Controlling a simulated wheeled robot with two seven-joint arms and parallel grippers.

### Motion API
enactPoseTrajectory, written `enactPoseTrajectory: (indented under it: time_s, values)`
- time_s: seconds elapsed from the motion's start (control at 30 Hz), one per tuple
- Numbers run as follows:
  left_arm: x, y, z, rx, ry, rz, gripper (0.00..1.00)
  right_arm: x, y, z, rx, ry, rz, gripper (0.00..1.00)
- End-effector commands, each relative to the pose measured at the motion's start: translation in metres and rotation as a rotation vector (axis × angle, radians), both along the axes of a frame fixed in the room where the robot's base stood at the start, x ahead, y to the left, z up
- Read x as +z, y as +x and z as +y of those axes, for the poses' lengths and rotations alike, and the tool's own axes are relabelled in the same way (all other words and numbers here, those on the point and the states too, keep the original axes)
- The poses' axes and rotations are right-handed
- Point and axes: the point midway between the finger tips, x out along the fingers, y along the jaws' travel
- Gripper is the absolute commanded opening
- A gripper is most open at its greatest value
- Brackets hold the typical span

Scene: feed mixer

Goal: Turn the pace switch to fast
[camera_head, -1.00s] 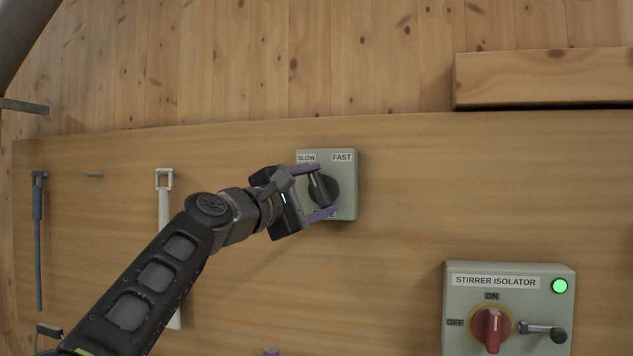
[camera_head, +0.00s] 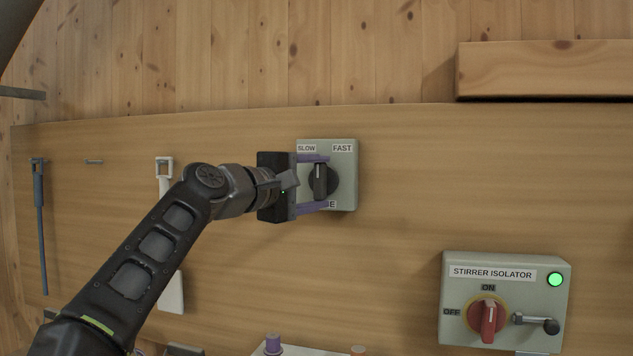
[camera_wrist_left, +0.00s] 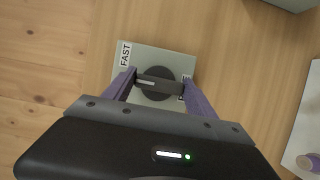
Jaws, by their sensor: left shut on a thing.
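The pace switch (camera_head: 347,198) is a grey-green box on the wooden board, labelled SLOW at top left and FAST at top right. It also shows in the left wrist view (camera_wrist_left: 182,60). Its black knob (camera_head: 320,181) stands nearly upright, pointing between SLOW and FAST. My left gripper (camera_head: 326,182) has its purple fingers shut on the two ends of the knob's bar, one above and one below. In the left wrist view, the knob (camera_wrist_left: 157,84) sits between the fingers (camera_wrist_left: 158,81). The SLOW label is hidden there. My right gripper is not in view.
The stirrer isolator (camera_head: 463,300) with a red handle and lit green lamp is at lower right. A blue tool (camera_head: 40,225) and a white tool (camera_head: 171,293) hang at left. A wooden beam (camera_head: 545,70) juts out at upper right. The board around the switch is clear.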

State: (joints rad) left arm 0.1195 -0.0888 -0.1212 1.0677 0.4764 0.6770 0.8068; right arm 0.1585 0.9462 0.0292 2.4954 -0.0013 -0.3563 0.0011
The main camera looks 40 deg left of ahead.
Motion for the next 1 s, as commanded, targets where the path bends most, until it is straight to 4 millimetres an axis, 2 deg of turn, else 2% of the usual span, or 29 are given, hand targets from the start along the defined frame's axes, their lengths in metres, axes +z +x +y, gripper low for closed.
enactPoseTrajectory:
  time_s: [0.1, 0.13, 0.37, 0.73, 0.87, 1.0]
  values:
    - [-0.002, 0.001, 0.000, -0.001, 0.004, 0.004, 0.25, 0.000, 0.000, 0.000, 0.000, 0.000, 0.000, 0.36]
    - [-0.002, 0.001, 0.000, -0.001, 0.004, 0.004, 0.67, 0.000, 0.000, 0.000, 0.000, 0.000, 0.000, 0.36]
    - [-0.001, 0.000, 0.000, 0.000, 0.002, 0.002, 0.86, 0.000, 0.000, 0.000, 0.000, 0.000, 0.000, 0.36]
    - [0.000, -0.005, 0.001, 0.001, 0.001, -0.001, 0.87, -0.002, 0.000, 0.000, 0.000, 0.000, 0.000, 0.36]
    - [-0.001, -0.019, 0.002, 0.001, 0.001, -0.002, 0.87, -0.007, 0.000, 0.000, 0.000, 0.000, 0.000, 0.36]
    - [-0.001, -0.043, 0.003, 0.002, 0.001, -0.003, 0.87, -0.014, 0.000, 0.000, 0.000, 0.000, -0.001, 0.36]
